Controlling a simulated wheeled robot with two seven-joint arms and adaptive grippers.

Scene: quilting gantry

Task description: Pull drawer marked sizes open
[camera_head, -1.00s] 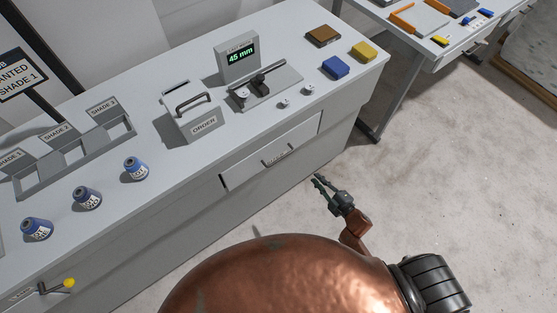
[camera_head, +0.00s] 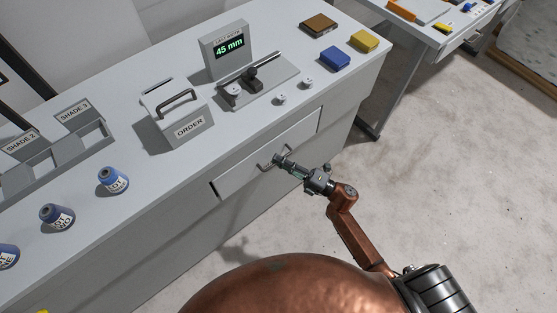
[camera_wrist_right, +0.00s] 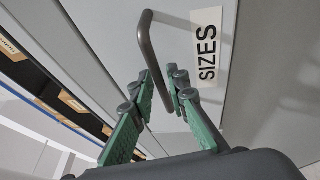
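The drawer marked SIZES (camera_head: 298,139) is a pale grey front below the worktop, with a dark bar handle (camera_head: 265,160). In the right wrist view the SIZES label (camera_wrist_right: 205,56) is beside the handle (camera_wrist_right: 148,38). My right gripper (camera_head: 283,163) is at the handle. In the wrist view its green-padded fingers (camera_wrist_right: 162,82) straddle the bar, with a gap visible on one side, so it looks open. Past the drawer front's upper edge, a dark strip with tan pieces (camera_wrist_right: 72,101) shows, apparently the drawer's inside, slightly exposed. My left gripper is not in view.
On the worktop (camera_head: 130,225) stand an ORDER box (camera_head: 185,132), a 45 mm display (camera_head: 229,47), a measuring device (camera_head: 258,83) and blue jars (camera_head: 113,180). Blue (camera_head: 335,57) and yellow (camera_head: 364,41) blocks lie at the right. The floor (camera_head: 440,150) before the drawer is clear.

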